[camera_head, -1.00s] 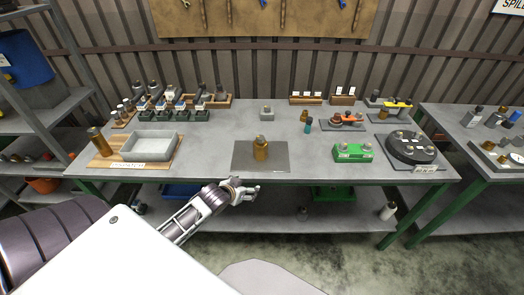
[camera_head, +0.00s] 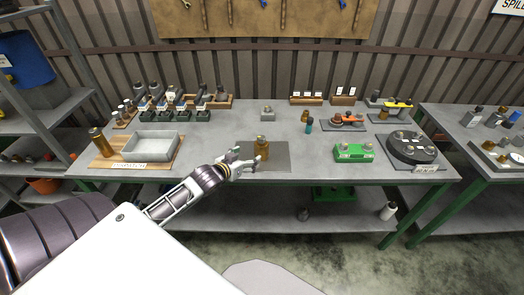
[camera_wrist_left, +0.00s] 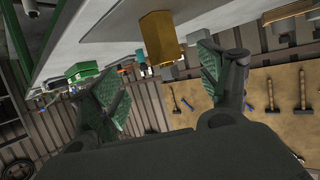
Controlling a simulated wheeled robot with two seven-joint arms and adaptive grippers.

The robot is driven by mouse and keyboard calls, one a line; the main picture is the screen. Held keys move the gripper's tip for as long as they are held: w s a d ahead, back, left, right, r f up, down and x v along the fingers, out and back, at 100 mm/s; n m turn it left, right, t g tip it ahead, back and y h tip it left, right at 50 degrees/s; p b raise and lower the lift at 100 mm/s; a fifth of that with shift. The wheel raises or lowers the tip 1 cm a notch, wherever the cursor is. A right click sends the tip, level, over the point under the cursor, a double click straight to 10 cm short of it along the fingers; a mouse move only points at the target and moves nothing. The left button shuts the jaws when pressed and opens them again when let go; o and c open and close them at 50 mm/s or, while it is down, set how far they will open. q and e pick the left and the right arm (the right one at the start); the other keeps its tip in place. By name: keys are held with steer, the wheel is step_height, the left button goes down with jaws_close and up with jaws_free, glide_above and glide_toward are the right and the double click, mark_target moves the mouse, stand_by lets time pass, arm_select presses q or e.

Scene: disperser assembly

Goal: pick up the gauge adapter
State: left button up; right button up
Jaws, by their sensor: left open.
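A brass bottle-like piece (camera_head: 262,149) stands upright on the dark mat (camera_head: 282,160) at the middle front of the table. I cannot tell which piece is the gauge adapter. My left gripper (camera_head: 246,159) is open and empty just left of the brass piece. In the left wrist view, the brass piece (camera_wrist_left: 159,36) appears beyond and between the two spread green-padded fingers (camera_wrist_left: 163,82), not gripped. My right gripper is in neither view.
A grey tray (camera_head: 133,151) on a wooden board is at left. A green box (camera_head: 353,152) and a round dark turntable (camera_head: 411,147) are at right. A small grey block (camera_head: 267,113) stands behind the mat. Bare tabletop (camera_head: 225,130) lies around the mat.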

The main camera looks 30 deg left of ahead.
mark_target(258, 150)
arm_select(q)
steer(key=shift+w, duration=0.1)
steer(key=shift+x, duration=4.25)
steer(key=shift+a, duration=0.1)
steer(key=shift+a+x, duration=0.2)
steer(key=shift+x, duration=2.35)
jaws_close()
steer(key=shift+r, duration=0.1)
